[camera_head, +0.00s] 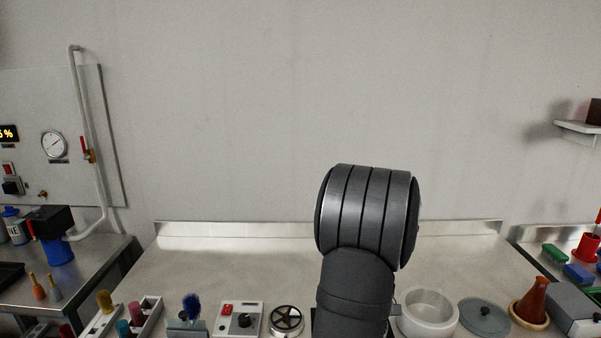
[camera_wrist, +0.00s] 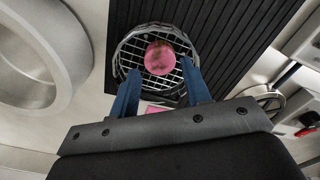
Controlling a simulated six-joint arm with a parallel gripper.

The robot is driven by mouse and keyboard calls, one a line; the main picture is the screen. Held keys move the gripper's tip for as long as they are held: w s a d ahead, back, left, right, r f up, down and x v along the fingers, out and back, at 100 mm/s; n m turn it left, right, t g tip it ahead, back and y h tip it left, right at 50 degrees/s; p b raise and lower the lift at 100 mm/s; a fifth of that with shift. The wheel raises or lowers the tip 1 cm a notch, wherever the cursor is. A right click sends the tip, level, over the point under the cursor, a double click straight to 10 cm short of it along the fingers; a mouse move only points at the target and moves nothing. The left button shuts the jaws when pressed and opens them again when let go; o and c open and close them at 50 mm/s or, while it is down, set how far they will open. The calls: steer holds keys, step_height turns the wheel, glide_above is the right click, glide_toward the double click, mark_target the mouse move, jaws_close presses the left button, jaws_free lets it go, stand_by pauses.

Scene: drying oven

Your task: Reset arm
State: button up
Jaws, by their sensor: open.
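My gripper (camera_wrist: 160,68) shows in the wrist view with its two blue fingers apart. A round pink thing (camera_wrist: 159,57) with a darker patch shows between and just beyond the fingertips. It sits over a round wire-mesh basket or rack (camera_wrist: 124,52) on a black ribbed surface (camera_wrist: 222,35). I cannot tell whether the fingers touch the basket. A small pink patch shows lower between the fingers. In the head view my dark arm stands over the bench, and the gripper is hidden.
The bench (camera_head: 225,262) has a clear back half. Along its front are a switch box (camera_head: 226,325), a round metal device (camera_head: 286,320), a white bowl (camera_head: 428,316), a grey lid (camera_head: 485,318) and a red-brown flask (camera_head: 532,298). A side table with piping stands left.

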step_height(320, 180, down, 2)
steer(key=shift+f, duration=0.25)
step_height(320, 180, up, 4)
steer(key=shift+f, duration=0.1)
steer(key=s+d+r, duration=0.7)
steer(key=s+d, duration=0.1)
steer(key=s, duration=0.2)
steer(key=s+n, duration=1)
steer(key=s, duration=0.1)
steer(key=w+a+f, duration=0.4)
steer(key=w+f, duration=0.1)
steer(key=shift+w+a, duration=0.25)
steer(key=shift+a, duration=0.05)
